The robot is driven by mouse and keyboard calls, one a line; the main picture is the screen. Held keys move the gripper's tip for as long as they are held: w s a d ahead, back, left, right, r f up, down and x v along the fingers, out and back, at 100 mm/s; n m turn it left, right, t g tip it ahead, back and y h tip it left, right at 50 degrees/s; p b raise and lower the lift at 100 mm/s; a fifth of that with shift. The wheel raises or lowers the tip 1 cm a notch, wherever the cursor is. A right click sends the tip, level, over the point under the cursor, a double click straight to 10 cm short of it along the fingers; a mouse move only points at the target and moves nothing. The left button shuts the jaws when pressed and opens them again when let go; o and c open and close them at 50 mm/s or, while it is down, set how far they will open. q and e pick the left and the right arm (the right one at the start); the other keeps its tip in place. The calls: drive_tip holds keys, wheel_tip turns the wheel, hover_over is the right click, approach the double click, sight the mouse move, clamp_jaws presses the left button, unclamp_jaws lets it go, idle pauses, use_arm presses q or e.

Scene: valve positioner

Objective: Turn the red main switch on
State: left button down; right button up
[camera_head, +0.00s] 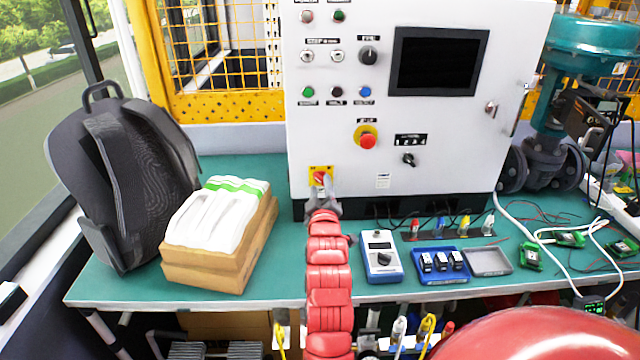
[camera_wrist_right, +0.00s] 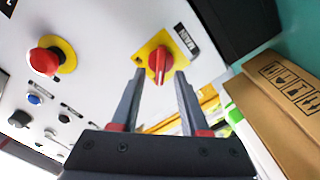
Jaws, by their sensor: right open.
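The red main switch (camera_head: 320,177) sits on a yellow square plate low on the left of the white control panel. In the right wrist view the red switch handle (camera_wrist_right: 158,65) shows on its yellow plate beside a label reading MAIN. My right gripper (camera_head: 322,187) is in front of the switch. In the right wrist view its two fingers (camera_wrist_right: 160,80) are apart, one on each side of the handle, with gaps visible between them and it. Whether a fingertip touches the plate I cannot tell. My left gripper is not in view.
A red emergency button (camera_head: 367,141) on a yellow disc is up and right of the switch. A cardboard box (camera_head: 208,266) with white packs and a black backpack (camera_head: 122,170) stand on the left. A blue-white meter (camera_head: 380,256) and trays lie right of my arm.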

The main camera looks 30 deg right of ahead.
drive_tip(key=shift+x, duration=1)
clamp_jaws()
